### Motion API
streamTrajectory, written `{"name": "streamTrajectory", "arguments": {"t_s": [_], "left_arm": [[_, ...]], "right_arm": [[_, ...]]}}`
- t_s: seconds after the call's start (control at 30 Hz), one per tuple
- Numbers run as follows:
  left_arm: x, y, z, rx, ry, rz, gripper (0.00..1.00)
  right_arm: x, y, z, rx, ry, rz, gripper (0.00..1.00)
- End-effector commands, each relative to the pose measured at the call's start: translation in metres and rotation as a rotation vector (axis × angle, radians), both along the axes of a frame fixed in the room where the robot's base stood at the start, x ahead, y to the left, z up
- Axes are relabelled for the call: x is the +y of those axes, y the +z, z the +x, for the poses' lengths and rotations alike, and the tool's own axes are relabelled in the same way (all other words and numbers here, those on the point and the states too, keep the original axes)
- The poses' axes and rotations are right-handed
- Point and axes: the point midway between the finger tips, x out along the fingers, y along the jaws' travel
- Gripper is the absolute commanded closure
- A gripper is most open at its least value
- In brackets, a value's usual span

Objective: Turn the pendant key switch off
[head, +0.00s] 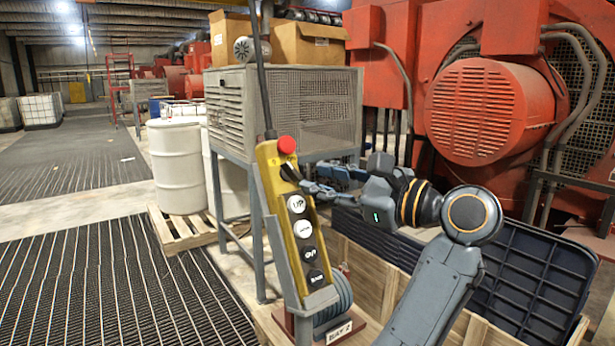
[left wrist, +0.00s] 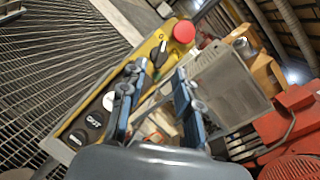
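The yellow pendant (head: 274,200) hangs from a dark cable, tilted a little. A red mushroom button (head: 287,145) is at its top. Just below is a small black key switch (head: 289,172), also in the left wrist view (left wrist: 159,50); its exact setting is too small to tell. Below it are two white buttons, one marked UP (head: 297,204), and two black ones. My left gripper (head: 306,178) is at the pendant's right side, level with the key switch. In the left wrist view its fingers (left wrist: 160,70) are apart, with the key switch just beyond the tips. My right gripper is not in view.
A grey mesh cabinet (head: 228,108) with cardboard boxes (head: 305,45) stands behind the pendant. A wooden crate (head: 365,275) with a dark ribbed tray (head: 530,275) is at the right. White drums (head: 178,165) stand on a pallet. Large red engines fill the right.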

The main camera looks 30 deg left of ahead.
Motion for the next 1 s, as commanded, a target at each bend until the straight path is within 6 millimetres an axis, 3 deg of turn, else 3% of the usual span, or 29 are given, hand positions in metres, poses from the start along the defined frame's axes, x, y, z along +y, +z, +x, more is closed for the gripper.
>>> {"name": "streamTrajectory", "arguments": {"t_s": [0.1, 0.23, 0.77, 0.87, 1.0], "left_arm": [[-0.018, 0.0, -0.002, 0.001, -0.002, -0.001, 0.68], [-0.026, 0.0, -0.003, -0.001, 0.0, -0.001, 0.68], [-0.027, -0.001, -0.003, 0.007, 0.002, 0.008, 0.68], [-0.025, -0.008, 0.007, 0.086, 0.019, 0.09, 0.68], [-0.03, -0.043, 0.048, 0.41, 0.06, 0.43, 0.68]], "right_arm": [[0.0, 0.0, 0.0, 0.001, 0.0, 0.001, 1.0], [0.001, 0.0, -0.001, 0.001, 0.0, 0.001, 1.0], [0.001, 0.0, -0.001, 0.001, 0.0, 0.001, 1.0], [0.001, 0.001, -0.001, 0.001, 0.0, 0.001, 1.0], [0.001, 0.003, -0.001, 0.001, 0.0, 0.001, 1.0]]}}
